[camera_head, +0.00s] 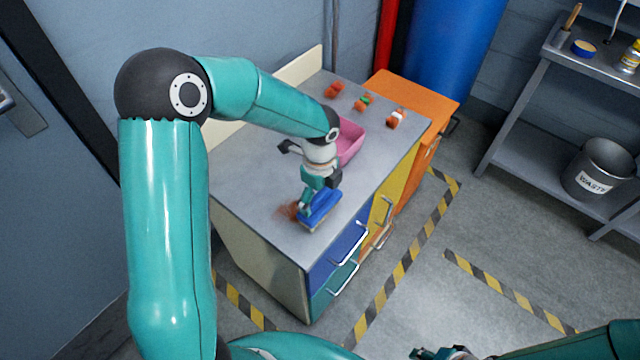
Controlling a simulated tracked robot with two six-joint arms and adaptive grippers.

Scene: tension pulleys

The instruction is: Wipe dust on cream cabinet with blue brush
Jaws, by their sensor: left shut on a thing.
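The cream cabinet (262,262) has a grey top and blue, teal and yellow drawer fronts. My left gripper (308,205) is over the front part of the top, shut on the blue brush (319,212). The brush is low at the top's surface, near the front edge above the blue drawer; I cannot tell whether it touches. A reddish-brown dust patch (287,211) lies just left of the brush, partly hidden by the gripper. My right gripper (440,353) shows only in part at the bottom edge, away from the cabinet, and its jaws are unclear.
A pink bin (350,141) stands on the cabinet top behind my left wrist. Several small reddish items (396,118) sit toward the back. An orange cabinet (431,105) adjoins it. A grey shelf (526,125) with a waste bucket (599,168) stands right. Striped floor between is clear.

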